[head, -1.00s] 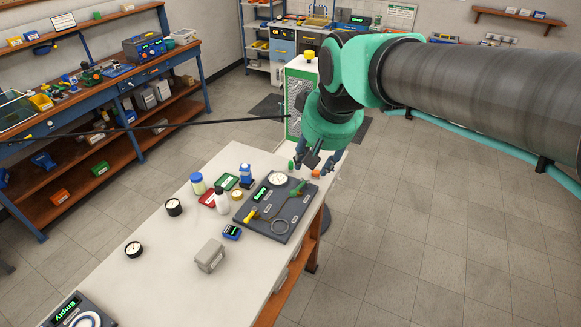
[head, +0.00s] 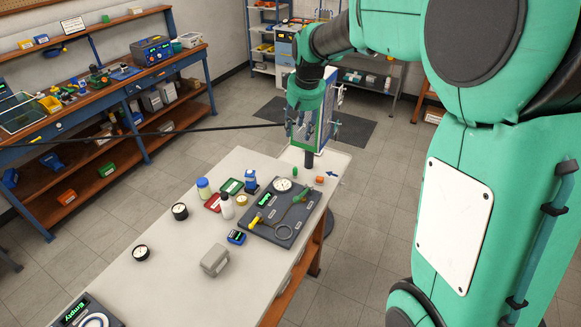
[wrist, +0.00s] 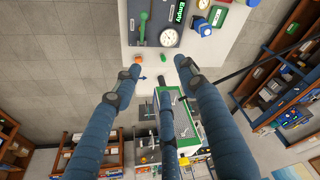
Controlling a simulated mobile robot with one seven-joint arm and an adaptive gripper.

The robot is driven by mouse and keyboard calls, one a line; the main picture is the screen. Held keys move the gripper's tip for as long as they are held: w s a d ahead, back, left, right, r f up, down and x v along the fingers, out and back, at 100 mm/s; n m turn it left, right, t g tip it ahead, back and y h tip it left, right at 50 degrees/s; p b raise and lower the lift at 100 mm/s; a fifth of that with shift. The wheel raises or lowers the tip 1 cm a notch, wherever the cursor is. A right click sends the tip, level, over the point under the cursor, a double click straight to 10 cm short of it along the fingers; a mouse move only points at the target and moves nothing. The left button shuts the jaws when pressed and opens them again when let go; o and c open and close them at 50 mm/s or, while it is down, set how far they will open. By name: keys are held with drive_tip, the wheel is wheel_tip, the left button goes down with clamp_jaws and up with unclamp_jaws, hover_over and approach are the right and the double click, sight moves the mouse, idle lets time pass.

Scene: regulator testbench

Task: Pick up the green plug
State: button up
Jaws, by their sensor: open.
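The green plug (head: 295,171) is a small green piece standing at the far edge of the white bench, beside a small orange piece (head: 319,179). In the wrist view the green plug (wrist: 162,57) lies between and just past the fingertips, with the orange piece (wrist: 139,61) to its left. My gripper (head: 312,138) is open and empty, above and beyond the far end of the bench in the head view. In the wrist view my gripper (wrist: 159,74) shows its blue fingers spread apart, with none visibly touching the plug.
A dark regulator board (head: 272,228) with a gauge and a green lever lies close to the plug. Bottles, trays and gauges stand left of it on the bench (head: 170,268). A dark cable (head: 200,127) crosses behind. Open floor lies to the right.

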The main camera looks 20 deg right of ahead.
drive_tip(key=w+d+f+p, duration=0.2)
drive_tip(key=w+d+f, duration=0.2)
drive_tip(key=w+f, duration=0.8)
drive_tip(key=g+p, duration=0.2)
hover_over(295, 168)
drive_tip(key=s, duration=0.2)
wheel_tip(295, 168, down, 15)
drive_tip(key=shift+s+d+r, duration=0.1)
drive_tip(key=shift+d+r, duration=0.1)
drive_tip(key=shift+d, duration=0.05)
drive_tip(key=shift+f, duration=0.1)
drive_tip(key=shift+w+a+f, duration=0.1)
drive_tip(key=shift+w+f, duration=0.1)
drive_tip(key=shift+f, duration=1.2)
drive_tip(key=shift+w+d+f, duration=0.1)
drive_tip(key=shift+w+f, duration=0.15)
drive_tip(key=shift+f, duration=1.1)
drive_tip(key=shift+w+a+f, duration=0.1)
drive_tip(key=shift+w+f, duration=0.1)
drive_tip(key=shift+f, duration=1.2)
drive_tip(key=shift+f, duration=0.1)
drive_tip(key=shift+w+a+f, duration=0.1)
drive_tip(key=shift+w+f, duration=0.1)
drive_tip(key=shift+f, duration=1.05)
drive_tip(key=shift+w+a+f, duration=0.1)
drive_tip(key=shift+w+f, duration=0.1)
drive_tip(key=shift+f, duration=1.05)
